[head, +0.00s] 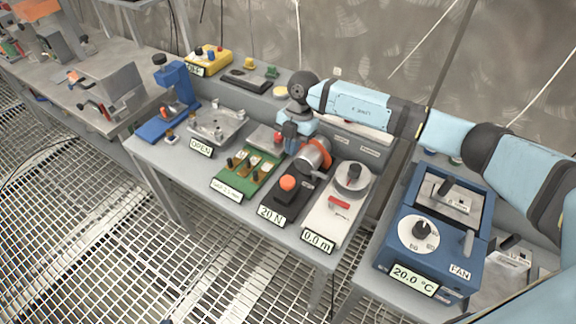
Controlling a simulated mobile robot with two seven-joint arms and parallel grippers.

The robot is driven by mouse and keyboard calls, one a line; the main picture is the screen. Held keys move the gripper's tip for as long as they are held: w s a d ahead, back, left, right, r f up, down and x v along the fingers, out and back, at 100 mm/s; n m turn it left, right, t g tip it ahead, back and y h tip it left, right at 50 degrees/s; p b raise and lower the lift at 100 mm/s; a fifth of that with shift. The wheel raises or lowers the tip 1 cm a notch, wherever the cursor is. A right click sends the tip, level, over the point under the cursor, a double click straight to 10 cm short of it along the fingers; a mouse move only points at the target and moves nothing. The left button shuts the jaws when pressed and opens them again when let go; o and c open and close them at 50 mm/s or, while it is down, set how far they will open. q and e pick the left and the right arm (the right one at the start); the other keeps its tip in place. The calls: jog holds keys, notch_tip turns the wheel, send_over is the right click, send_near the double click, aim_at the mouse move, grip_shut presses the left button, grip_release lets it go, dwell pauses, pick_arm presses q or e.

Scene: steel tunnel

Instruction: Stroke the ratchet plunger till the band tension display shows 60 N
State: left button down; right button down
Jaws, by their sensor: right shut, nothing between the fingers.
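The band tension display (271,215) reads 20 N. It sits at the front of a dark device (292,205) on the middle table. A round orange-red knob (287,182), apparently the plunger head, stands on that device. Behind it are a grey metal cylinder (311,157) and an orange band (320,150). My right gripper (291,151) points down just behind and left of the cylinder, shut and empty. It is apart from the orange-red knob; I cannot tell whether it touches the cylinder. My left gripper is out of view.
Left of the device is a green board (240,180) with small posts. Right of it is a white unit (325,222) reading 0.0 m. A blue fan box (420,255) reads 20.0 °C. A blue press (172,100) and an OPEN-labelled fixture (218,125) stand further left.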

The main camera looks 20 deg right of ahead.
jog(key=v, duration=0.2)
jog(key=shift+a+r, duration=0.1)
jog(key=shift+r, duration=0.25)
dwell(0.8)
dwell(0.6)
